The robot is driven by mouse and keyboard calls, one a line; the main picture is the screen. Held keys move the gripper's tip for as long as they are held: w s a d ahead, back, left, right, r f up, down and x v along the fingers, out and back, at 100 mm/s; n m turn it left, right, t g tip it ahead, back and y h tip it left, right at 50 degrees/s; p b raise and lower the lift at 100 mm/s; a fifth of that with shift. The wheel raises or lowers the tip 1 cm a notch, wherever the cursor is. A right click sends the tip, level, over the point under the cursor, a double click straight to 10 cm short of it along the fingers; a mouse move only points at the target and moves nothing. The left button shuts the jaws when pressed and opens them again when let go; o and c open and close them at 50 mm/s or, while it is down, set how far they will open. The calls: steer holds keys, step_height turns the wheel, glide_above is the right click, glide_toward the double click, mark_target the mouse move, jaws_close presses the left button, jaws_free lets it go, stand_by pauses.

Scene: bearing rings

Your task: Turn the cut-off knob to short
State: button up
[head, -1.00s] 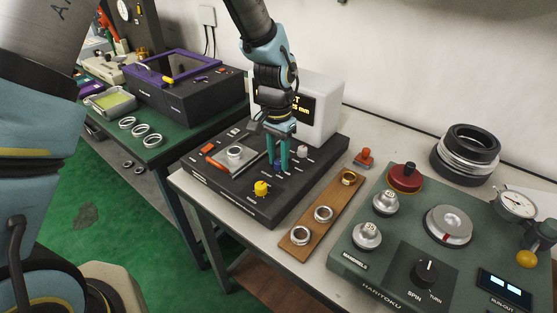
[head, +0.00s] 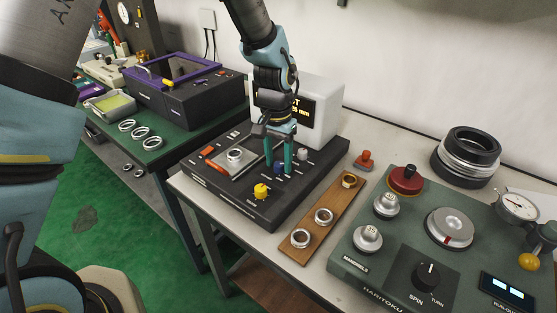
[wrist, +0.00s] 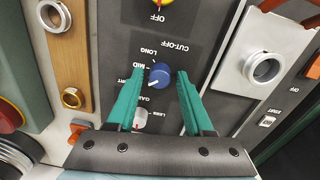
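The blue cut-off knob (wrist: 160,75) sits on the dark control panel (wrist: 115,20), with the labels LONG, MID and a partly hidden SHORT on its left in the wrist view. A pale mark on the knob is at its lower-left edge, on the side of the SHORT label. My gripper (wrist: 159,78) is open, with one teal finger on each side of the knob and a visible gap to it. In the head view my gripper (head: 278,168) is over the panel, and the blue knob (head: 279,168) shows between the fingertips.
A yellow knob (head: 261,191) and a white knob (wrist: 140,117) flank the blue one closely. A metal ring (wrist: 262,67) sits on a plate on the same panel. A wooden board (head: 322,228) with several rings lies beside it, near a green machine (head: 360,262).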

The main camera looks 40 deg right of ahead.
mark_target(277, 163)
steer(key=shift+o, duration=0.7)
step_height(277, 163, up, 11)
steer(key=b, duration=0.2)
steer(key=shift+w+f, duration=0.15)
steer(key=shift+a, duration=0.1)
steer(key=w+a+n, duration=0.2)
steer(key=w+a, duration=0.2)
steer(key=a, duration=0.3)
steer(key=w+a+n+t, duration=0.15)
steer(key=w+a, duration=0.25)
steer(key=a, duration=0.4)
steer(key=w+a+n+g, duration=0.1)
steer(key=w+a+n, duration=0.25)
steer(key=a, duration=0.35)
steer(key=s+a+n, duration=0.1)
steer(key=a+n, duration=0.1)
steer(key=a, duration=0.7)
steer(key=s+a+f+n+t, duration=0.1)
steer(key=s+a+n, duration=0.1)
steer(key=a, duration=0.8)
steer(key=shift+n, duration=0.7)
